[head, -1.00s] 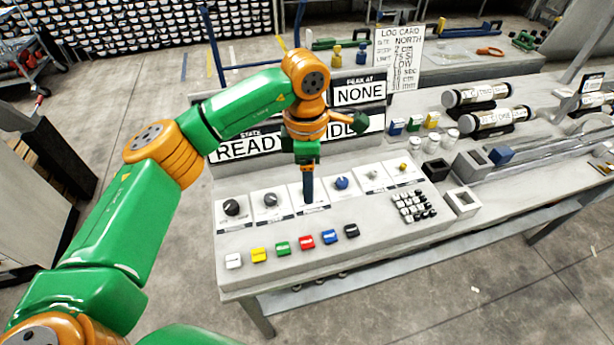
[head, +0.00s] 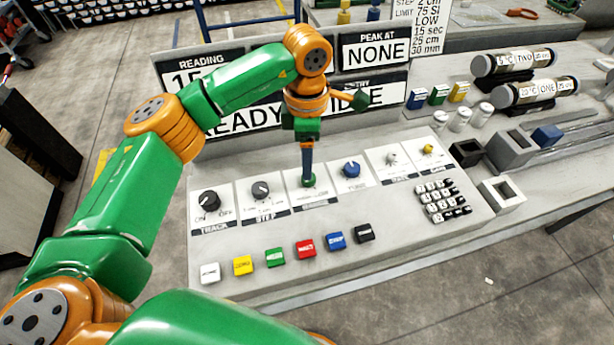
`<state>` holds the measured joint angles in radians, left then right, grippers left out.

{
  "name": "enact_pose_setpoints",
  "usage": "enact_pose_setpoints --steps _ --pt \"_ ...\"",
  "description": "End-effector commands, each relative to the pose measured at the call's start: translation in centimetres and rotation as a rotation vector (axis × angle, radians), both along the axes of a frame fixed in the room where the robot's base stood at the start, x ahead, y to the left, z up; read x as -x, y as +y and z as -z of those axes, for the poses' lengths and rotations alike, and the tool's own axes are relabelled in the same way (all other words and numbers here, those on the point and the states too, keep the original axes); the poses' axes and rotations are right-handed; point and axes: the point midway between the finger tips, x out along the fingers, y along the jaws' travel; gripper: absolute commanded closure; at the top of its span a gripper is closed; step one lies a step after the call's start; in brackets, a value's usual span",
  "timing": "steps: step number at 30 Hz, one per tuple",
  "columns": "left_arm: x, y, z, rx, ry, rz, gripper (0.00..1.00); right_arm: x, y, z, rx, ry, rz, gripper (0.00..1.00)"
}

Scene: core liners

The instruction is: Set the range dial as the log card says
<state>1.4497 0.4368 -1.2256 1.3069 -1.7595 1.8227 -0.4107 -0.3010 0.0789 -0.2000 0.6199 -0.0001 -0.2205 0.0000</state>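The range dial (head: 309,182) seems to be the green knob third from left on the console's dial row. Its label below is blurred and its setting is hidden. My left gripper (head: 308,172) points straight down over it, with its fingertips at the knob. The fingers show as one narrow dark bar, so I cannot tell their gap or whether they grip. My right gripper is not in view.
Other dials flank it: a black track dial (head: 208,200), a step dial (head: 260,190) and a blue dial (head: 351,168). Coloured buttons (head: 305,249) line the front, with a keypad (head: 442,201) at right. Display panels (head: 376,51) stand behind; one reads "NONE".

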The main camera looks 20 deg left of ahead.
Motion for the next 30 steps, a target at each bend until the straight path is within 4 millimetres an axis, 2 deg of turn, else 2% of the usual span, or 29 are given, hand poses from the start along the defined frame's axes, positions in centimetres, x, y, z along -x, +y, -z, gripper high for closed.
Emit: enact_pose_setpoints --steps 3,9,17,20,25,30 --pt "0.1 0.0 2.0 -0.001 0.007 0.000 0.31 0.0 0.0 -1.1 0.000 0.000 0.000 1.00" --pt "0.1 0.0 5.2 0.000 0.004 -0.001 0.31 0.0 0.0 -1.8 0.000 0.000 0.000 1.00" --pt "0.1 0.0 5.8 0.000 0.001 0.001 0.31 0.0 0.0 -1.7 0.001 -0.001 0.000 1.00" --pt "0.1 0.0 5.8 0.000 0.001 0.001 0.53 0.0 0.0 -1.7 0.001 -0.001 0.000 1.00" --pt "0.1 0.0 5.8 0.000 0.001 0.001 0.99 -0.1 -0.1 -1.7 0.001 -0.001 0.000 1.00" --pt "0.0 0.0 5.8 0.000 0.001 -0.002 1.00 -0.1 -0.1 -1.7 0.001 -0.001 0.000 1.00"
